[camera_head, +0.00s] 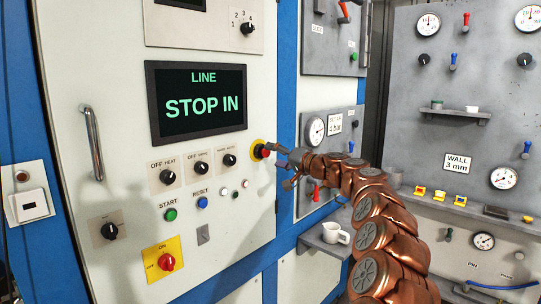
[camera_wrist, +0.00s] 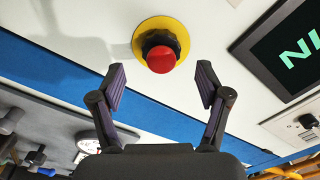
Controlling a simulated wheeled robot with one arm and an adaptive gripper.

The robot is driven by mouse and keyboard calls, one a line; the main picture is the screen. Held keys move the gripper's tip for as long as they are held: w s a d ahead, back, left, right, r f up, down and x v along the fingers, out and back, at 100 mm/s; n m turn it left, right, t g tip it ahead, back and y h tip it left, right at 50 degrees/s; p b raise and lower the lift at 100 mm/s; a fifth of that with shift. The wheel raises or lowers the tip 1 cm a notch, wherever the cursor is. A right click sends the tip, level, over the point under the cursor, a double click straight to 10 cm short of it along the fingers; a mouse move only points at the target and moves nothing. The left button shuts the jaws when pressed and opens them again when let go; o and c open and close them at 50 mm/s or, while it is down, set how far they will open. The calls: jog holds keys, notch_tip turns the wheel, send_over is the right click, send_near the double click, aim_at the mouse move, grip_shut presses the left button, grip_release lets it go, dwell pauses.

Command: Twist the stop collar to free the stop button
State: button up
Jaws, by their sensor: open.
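The stop button (camera_head: 262,152) is red and sits in a dark collar on a yellow disc at the right edge of the white panel. In the wrist view the red stop button (camera_wrist: 160,59) is at upper centre, with the dark stop collar (camera_wrist: 158,39) around it and the yellow disc behind. My gripper (camera_head: 278,165) is just right of the button in the head view. Its fingers (camera_wrist: 162,82) are spread wide, one on each side of the button and short of it. They touch nothing that I can see, and nothing is between them.
A screen (camera_head: 197,99) reads "LINE STOP IN". Black knobs (camera_head: 229,160) and small buttons (camera_head: 246,183) sit close left of the stop button. A gauge panel (camera_head: 328,140) is behind my arm. A white mug (camera_head: 335,233) stands on a shelf below.

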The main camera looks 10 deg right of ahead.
jog(key=v, duration=0.7)
jog(key=shift+s+d, duration=0.25)
jog(key=shift+s, duration=0.05)
jog(key=s+a+f+n+g+y, duration=0.1)
jog(key=s+a+f+n+g, duration=0.2)
jog(key=s+a, duration=0.7)
jog(key=s+a+n+g, duration=0.2)
jog(key=s+a+g, duration=0.4)
jog(key=s+a, duration=0.4)
jog(key=s+a+f+n+g+h, duration=0.1)
jog(key=s+a+f+g+h, duration=0.2)
jog(key=s+f, duration=0.7)
jog(key=s+d+f+m+g+h, duration=0.1)
jog(key=s+d+f+h, duration=0.2)
jog(key=s, duration=0.6)
jog(key=s+d+f+g+h, duration=0.2)
jog(key=s+d+f, duration=0.4)
jog(key=s+d, duration=0.2)
jog(key=s+d+f+m+g+h, duration=0.1)
jog(key=s+d+f+h, duration=0.2)
jog(key=s, duration=0.8)
jog(key=shift+s+d+f+m+h, duration=0.35)
jog(key=shift+d+f, duration=0.6)
jog(key=shift+d, duration=0.2)
